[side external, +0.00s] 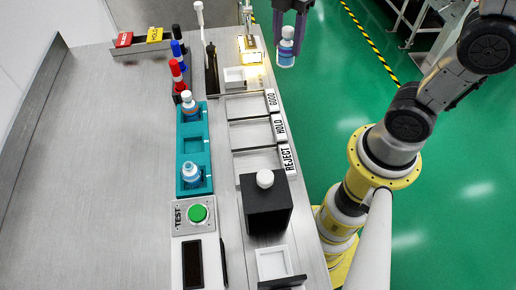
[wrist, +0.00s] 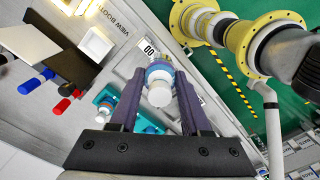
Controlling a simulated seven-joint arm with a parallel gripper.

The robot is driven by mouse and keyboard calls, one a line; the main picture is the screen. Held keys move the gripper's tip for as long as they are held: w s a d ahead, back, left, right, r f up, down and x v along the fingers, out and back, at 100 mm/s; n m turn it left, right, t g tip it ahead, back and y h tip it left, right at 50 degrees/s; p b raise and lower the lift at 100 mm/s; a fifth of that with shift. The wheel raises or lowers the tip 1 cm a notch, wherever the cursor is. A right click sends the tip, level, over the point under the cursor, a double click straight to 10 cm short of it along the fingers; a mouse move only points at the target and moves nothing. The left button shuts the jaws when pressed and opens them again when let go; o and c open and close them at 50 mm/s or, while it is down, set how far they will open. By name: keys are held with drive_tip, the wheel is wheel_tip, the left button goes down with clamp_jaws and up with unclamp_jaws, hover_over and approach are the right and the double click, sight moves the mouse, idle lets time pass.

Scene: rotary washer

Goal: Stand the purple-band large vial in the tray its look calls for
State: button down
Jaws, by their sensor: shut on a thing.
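My gripper (side external: 289,26) is at the top of the side view, shut on a large vial (side external: 286,50) with a white cap and a bluish label. The vial hangs roughly upright in the air, beyond the right edge of the bench as pictured. In the wrist view the vial (wrist: 158,90) sits between my purple fingers, cap towards the camera; its band colour is not clear. Three shallow trays lie in a column: the GOOD tray (side external: 247,95), the HOLD tray (side external: 250,121) and the REJECT tray (side external: 256,151). All three look empty.
A teal rack (side external: 193,146) holds two white-capped vials (side external: 189,106) (side external: 191,174). A black box (side external: 266,208) with a white knob stands below REJECT. A lit view booth (side external: 250,52) is above GOOD. A green TEST button (side external: 198,213) and red and blue markers (side external: 177,68) are left.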

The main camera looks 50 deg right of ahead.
drive_tip(key=s+a+n, duration=0.1)
drive_tip(key=s+a, duration=0.4)
drive_tip(key=s, duration=0.3)
drive_tip(key=s+a+n, duration=0.1)
drive_tip(key=s+a, duration=0.4)
drive_tip(key=s, duration=0.4)
hover_over(257, 168)
drive_tip(key=shift+f, duration=6.45)
drive_tip(key=shift+f, duration=0.1)
drive_tip(key=shift+c, duration=1.8)
unclamp_jaws()
